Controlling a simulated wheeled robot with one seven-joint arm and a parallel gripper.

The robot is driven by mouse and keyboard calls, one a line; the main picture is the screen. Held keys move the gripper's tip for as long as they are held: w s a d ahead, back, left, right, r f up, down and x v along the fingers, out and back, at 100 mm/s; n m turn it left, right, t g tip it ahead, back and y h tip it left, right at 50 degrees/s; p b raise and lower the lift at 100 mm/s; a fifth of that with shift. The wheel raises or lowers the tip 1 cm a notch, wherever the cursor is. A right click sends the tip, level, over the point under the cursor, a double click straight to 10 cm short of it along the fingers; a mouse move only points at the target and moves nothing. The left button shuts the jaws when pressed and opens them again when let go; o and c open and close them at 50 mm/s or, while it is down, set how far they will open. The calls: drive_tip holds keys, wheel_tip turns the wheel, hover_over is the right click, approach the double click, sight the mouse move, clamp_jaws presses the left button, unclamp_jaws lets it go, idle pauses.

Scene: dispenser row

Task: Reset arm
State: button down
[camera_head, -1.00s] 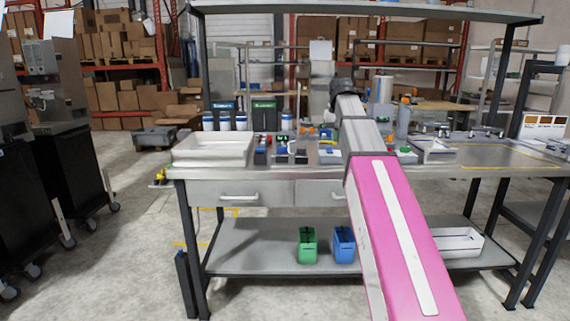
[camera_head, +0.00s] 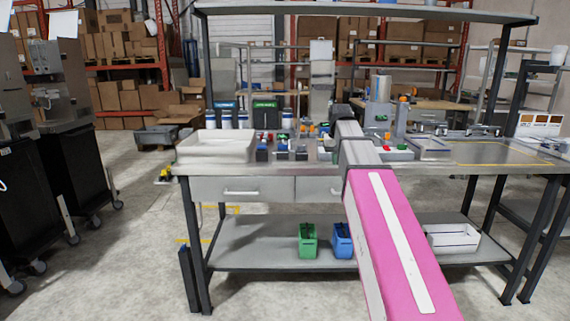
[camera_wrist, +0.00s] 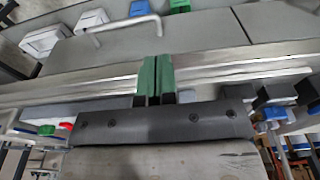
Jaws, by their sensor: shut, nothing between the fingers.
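My arm, grey with a pink and white section, reaches from the lower right of the head view toward the workbench (camera_head: 470,176). My gripper (camera_wrist: 156,62) shows in the wrist view with its two green fingers together and nothing between them. In that view the fingers appear in front of the bench's front edge and drawer (camera_wrist: 165,45). My gripper's fingertips are hidden behind the arm in the head view.
A white tray (camera_head: 215,147) and small coloured parts stand on the bench. A green bin (camera_head: 308,241), a blue bin (camera_head: 342,241) and a white box (camera_head: 452,237) sit on the lower shelf. Black machines (camera_head: 75,160) stand left. The floor between is clear.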

drive_tip(key=s+f, duration=0.6)
drive_tip(key=f, duration=0.7)
drive_tip(key=s+f+g, duration=0.1)
drive_tip(key=s+f, duration=0.6)
drive_tip(key=f, duration=0.6)
drive_tip(key=s+f, duration=0.7)
drive_tip(key=f, duration=0.6)
drive_tip(key=shift+s, duration=0.2)
